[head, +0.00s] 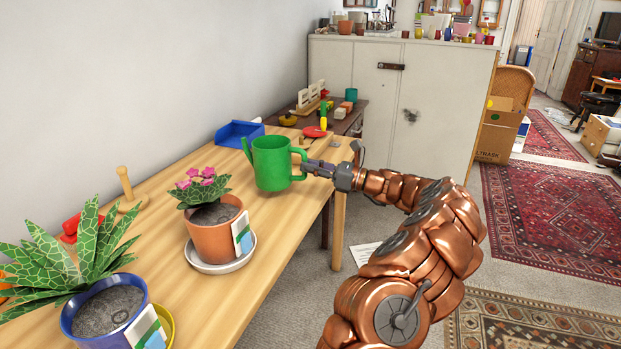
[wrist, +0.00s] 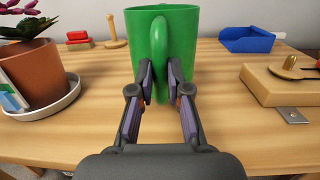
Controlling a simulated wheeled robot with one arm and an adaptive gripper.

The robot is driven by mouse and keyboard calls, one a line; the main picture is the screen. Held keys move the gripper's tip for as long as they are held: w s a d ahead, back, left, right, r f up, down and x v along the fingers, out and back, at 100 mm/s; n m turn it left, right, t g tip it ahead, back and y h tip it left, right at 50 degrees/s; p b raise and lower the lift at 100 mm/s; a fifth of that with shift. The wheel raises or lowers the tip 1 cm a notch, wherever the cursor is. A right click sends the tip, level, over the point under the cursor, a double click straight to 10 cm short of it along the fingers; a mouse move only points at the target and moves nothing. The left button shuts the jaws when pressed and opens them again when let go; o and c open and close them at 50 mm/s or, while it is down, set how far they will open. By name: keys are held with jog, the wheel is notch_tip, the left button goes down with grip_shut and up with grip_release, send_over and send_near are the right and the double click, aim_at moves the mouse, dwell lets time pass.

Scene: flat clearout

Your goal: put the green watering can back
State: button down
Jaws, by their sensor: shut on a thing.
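The green watering can (head: 271,163) is upright at the far part of the wooden table, its spout towards the left and its handle towards the right. My gripper (head: 308,168) reaches in from the right and is shut on the can's handle. In the wrist view the can (wrist: 180,35) stands straight ahead, and my gripper's fingers (wrist: 159,82) close on both sides of the handle. The fingers hide part of the can's lower body. I cannot tell whether its base touches the table top.
The table (head: 165,275) also holds a pink-flowered pot (head: 213,238) on a saucer, a blue-potted plant (head: 105,312), a wooden peg stand (head: 126,187) and a blue tray (head: 238,134). A wooden block with a metal fitting (wrist: 285,84) lies right of the can. Bare table shows between them.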

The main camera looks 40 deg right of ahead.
jog(key=shift+w+f+b, duration=0.15)
jog(key=shift+f+b, duration=0.05)
jog(key=shift+f, duration=0.65)
jog(key=shift+w+f+b, duration=0.15)
jog(key=shift+f+b, duration=0.05)
jog(key=shift+f, duration=0.65)
jog(key=c, duration=1.1)
grip_release()
jog(key=shift+f, duration=0.15)
jog(key=shift+c, duration=0.2)
jog(key=shift+s+d, duration=0.25)
jog(key=shift+s, duration=0.05)
jog(key=p+v, duration=0.1)
jog(key=v, duration=1)
jog(key=shift+s+d, duration=0.1)
jog(key=shift+d, duration=0.05)
